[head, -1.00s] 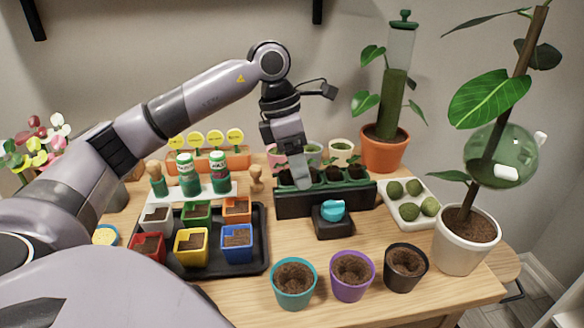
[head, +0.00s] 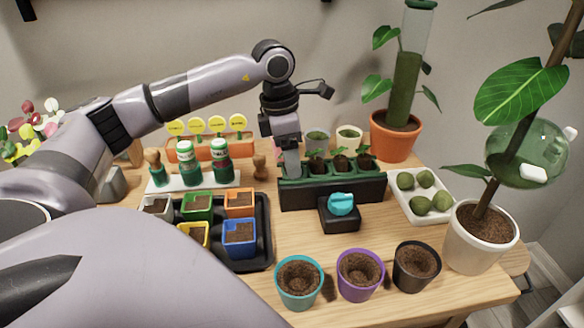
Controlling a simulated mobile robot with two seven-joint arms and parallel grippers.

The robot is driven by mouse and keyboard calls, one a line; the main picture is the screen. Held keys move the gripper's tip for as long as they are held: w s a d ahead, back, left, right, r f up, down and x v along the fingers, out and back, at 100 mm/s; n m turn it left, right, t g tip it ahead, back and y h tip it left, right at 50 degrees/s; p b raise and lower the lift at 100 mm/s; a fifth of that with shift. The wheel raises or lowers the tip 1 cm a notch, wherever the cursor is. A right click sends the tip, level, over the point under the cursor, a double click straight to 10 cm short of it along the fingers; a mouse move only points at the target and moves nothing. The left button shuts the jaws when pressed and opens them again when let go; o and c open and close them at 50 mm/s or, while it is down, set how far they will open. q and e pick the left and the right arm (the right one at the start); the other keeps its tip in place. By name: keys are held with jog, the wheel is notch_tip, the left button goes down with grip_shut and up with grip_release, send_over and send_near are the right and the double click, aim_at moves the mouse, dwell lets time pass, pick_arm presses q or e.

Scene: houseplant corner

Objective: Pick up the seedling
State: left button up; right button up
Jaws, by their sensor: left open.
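My left gripper (head: 291,170) comes down over the left end of the tray, fingers pointing down. It is open, and its fingers cover that end, so any seedling there is mostly hidden. I cannot tell whether the fingers touch a plant. My right gripper is out of view.
A black stand with a turquoise piece (head: 341,206) sits in front of the tray. Empty-looking soil pots, teal (head: 298,284), purple (head: 360,276) and black (head: 416,266), line the front. Bottles (head: 221,167) stand left; a white tray of green balls (head: 420,196) lies right.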

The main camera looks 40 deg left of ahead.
pick_arm(q)
jog(key=shift+f, duration=0.25)
jog(key=c, duration=1.1)
jog(key=shift+r, duration=0.1)
notch_tip(320, 180, up, 15)
jog(key=p, duration=0.1)
notch_tip(320, 180, up, 4)
jog(key=shift+f+p, duration=0.2)
jog(key=shift+p, duration=0.8)
jog(key=shift+r+p, duration=0.35)
jog(key=shift+r, duration=0.35)
